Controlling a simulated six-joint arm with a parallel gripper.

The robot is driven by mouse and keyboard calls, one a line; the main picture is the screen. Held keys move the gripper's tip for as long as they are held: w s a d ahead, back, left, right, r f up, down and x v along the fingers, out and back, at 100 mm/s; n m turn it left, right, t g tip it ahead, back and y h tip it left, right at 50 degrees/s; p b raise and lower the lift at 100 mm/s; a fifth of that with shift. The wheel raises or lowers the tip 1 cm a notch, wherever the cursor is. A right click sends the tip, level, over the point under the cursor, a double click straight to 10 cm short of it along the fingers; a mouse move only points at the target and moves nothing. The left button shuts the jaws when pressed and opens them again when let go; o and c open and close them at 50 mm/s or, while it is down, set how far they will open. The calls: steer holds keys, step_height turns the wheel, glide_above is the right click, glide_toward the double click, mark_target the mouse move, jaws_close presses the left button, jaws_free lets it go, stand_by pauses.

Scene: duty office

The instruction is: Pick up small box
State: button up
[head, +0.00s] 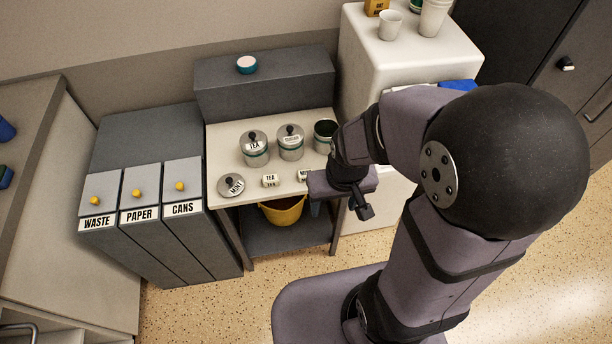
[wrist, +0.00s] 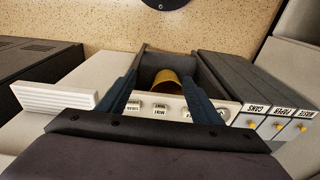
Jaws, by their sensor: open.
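Two small white labelled pieces lie near the front edge of the cream-topped stand (head: 225,150); either may be the small box. One reads TEA (head: 270,180). The other piece (head: 302,176) is partly hidden by my gripper (head: 363,205), which is over the stand's right front corner. In the wrist view, several small labelled pieces (wrist: 160,107) show beyond the hand, between and beside the fingers. My gripper (wrist: 160,78) is open, its two dark fingers wide apart with nothing between the tips. I cannot tell how high it is above the top.
Two lidded tins (head: 255,150) (head: 291,144), an open tin (head: 325,131) and a loose lid (head: 231,186) are on the stand. A yellow bucket (head: 284,211) sits below. Bins (head: 140,195) stand at left; a white cabinet (head: 385,65) with cups stands at right.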

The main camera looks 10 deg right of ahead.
steer(key=shift+w+a+f+t+b, duration=0.4)
steer(key=shift+w+f+t+b, duration=0.7)
steer(key=shift+w+f+t, duration=1.7)
steer(key=shift+w+a+f+t+b, duration=0.45)
steer(key=shift+w+f+t+b, duration=0.65)
steer(key=shift+w+f+t, duration=1.65)
steer(key=shift+w+a+f+t+b, duration=0.4)
steer(key=shift+w+f+t+b, duration=1.1)
steer(key=shift+w, duration=2.2)
steer(key=shift+w+f+p, duration=0.5)
steer(key=shift+w+f, duration=0.2)
steer(key=shift+f, duration=0.05)
steer(key=c, duration=1.1)
